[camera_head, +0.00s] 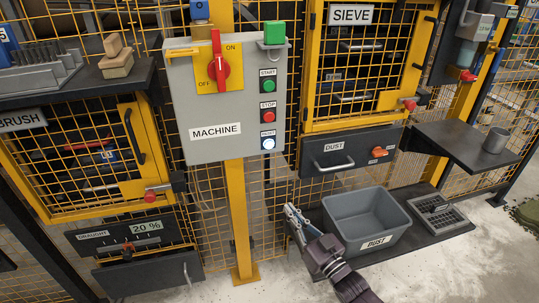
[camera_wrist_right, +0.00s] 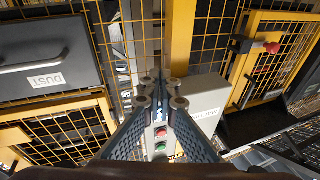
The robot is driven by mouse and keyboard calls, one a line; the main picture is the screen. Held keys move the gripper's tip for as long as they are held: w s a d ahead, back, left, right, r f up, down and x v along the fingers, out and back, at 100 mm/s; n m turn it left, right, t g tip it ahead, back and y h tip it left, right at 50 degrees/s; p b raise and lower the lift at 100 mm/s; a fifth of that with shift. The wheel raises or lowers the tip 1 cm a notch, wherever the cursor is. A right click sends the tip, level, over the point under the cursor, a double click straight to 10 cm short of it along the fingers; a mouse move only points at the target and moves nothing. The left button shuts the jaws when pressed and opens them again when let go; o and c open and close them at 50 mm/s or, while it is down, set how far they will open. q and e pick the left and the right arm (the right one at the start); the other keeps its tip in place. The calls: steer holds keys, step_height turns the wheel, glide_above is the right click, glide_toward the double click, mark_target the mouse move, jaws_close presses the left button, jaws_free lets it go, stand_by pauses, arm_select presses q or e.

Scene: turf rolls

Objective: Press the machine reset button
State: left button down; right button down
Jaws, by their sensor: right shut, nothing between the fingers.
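The grey machine panel (camera_head: 205,110) hangs on a yellow post, with a red rotary switch (camera_head: 220,68) at its top. Down its right side are a green start button (camera_head: 269,86), a red stop button (camera_head: 268,115) and a pale, lit reset button (camera_head: 268,144) at the bottom. My right gripper (camera_head: 289,209) is shut and empty, below and slightly right of the panel, apart from the reset button. In the right wrist view the panel (camera_wrist_right: 205,95) lies beyond the fingers (camera_wrist_right: 160,82); red and green buttons show between them. The reset button is not clear there. My left gripper is out of view.
A grey dust bin (camera_head: 345,212) stands on a dark shelf beside my right gripper. The dust drawer (camera_head: 350,148) with its handle projects right of the panel. Yellow mesh fencing surrounds these. Open space lies in front of the panel.

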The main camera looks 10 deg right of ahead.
arm_select(q)
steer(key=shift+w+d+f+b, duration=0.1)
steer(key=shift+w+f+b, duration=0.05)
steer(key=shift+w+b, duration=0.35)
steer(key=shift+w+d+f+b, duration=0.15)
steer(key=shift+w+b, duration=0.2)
steer(key=shift+b, duration=0.25)
arm_select(e)
steer(key=s+a+r+n+t+y, duration=0.1)
steer(key=r+y, duration=0.2)
steer(key=r, duration=0.5)
steer(key=s+a+r+n+t+y, duration=0.1)
steer(key=r+y, duration=0.3)
steer(key=r, duration=0.4)
steer(key=shift+s+a+r+n, duration=0.35)
steer(key=shift+a+n, duration=0.2)
steer(key=shift+n, duration=0.25)
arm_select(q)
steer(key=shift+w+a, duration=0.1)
